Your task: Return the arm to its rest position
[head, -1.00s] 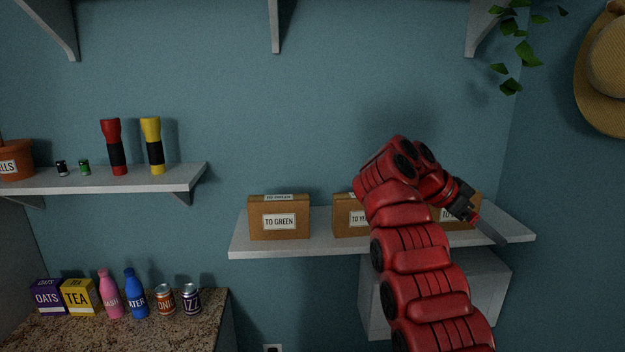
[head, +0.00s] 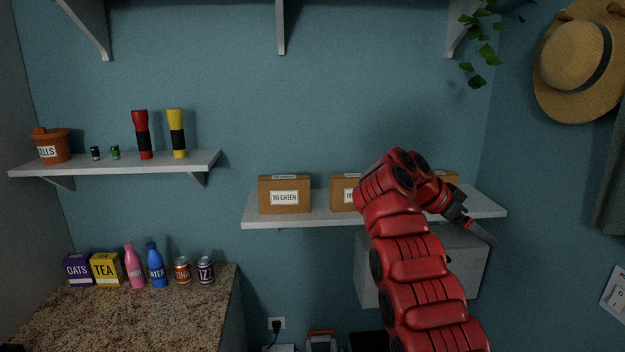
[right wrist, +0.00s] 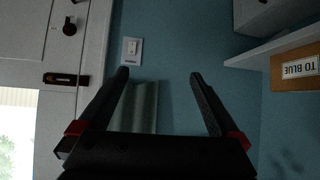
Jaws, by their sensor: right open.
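My right arm comes up from the bottom of the head view, red and segmented, and bends to the right in front of the shelf with the boxes. My right gripper (head: 482,232) is at its end, near the right end of that shelf. In the right wrist view the right gripper (right wrist: 160,78) has its two dark fingers wide apart with nothing between them. Beyond them are a blue wall, a light switch (right wrist: 131,51) and a grey-green hanging cloth (right wrist: 140,108). My left gripper is not in view.
A shelf (head: 270,221) holds cardboard boxes, one marked TO GREEN (head: 285,194); my arm partly hides others. A left shelf (head: 110,165) holds a red flashlight (head: 142,135) and a yellow one (head: 177,134). A granite counter (head: 130,315) carries bottles, cans and boxes. A straw hat (head: 575,60) hangs right.

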